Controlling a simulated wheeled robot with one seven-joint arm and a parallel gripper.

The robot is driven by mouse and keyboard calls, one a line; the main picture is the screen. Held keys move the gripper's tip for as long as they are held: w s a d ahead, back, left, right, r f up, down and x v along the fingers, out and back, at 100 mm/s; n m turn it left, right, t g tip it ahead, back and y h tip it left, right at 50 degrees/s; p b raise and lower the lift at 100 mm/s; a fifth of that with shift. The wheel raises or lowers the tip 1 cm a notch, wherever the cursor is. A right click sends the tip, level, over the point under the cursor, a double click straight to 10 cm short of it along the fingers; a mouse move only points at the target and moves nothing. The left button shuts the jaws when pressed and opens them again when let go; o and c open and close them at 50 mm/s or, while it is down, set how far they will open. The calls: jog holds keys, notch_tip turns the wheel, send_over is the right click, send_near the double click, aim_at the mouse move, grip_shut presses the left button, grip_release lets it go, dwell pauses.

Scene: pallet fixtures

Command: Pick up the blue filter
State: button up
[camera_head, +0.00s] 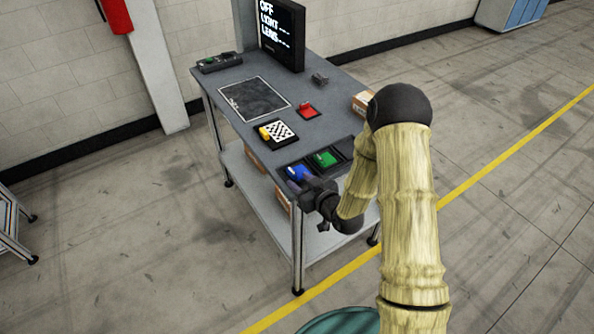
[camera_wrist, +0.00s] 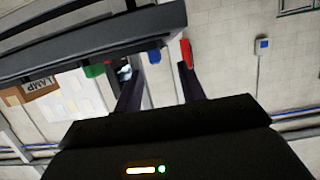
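The blue filter (camera_head: 298,172) lies in the left compartment of a dark tray (camera_head: 287,165) at the table's near corner. My gripper (camera_head: 310,184) is at the table's near edge, close beside the blue filter on its near side. In the wrist view a small blue piece (camera_wrist: 154,56), likely the filter, shows ahead between my fingers (camera_wrist: 160,85). The fingers are apart with nothing between them. Whether a fingertip touches the filter cannot be told; my wrist hides part of the tray in the head view.
A green filter (camera_head: 326,158) lies in the compartment to the right. The grey table (camera_head: 228,91) also holds a red piece (camera_head: 306,110), a checkered plate (camera_head: 283,131), a dark panel (camera_head: 254,98) and a screen (camera_head: 282,32). A cardboard box (camera_head: 362,103) is at the right.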

aim_at(292, 172)
jog(key=shift+w, duration=0.15)
jog(key=shift+w+a+p, duration=0.25)
jog(key=shift+w+p, duration=0.1)
jog(key=shift+w, duration=0.1)
jog(key=p+x, duration=0.1)
jog(key=x, duration=0.3)
jog(key=shift+w+d+p, duration=0.1)
jog(key=shift+w+p, duration=0.15)
jog(key=shift+p, duration=0.05)
grip_shut()
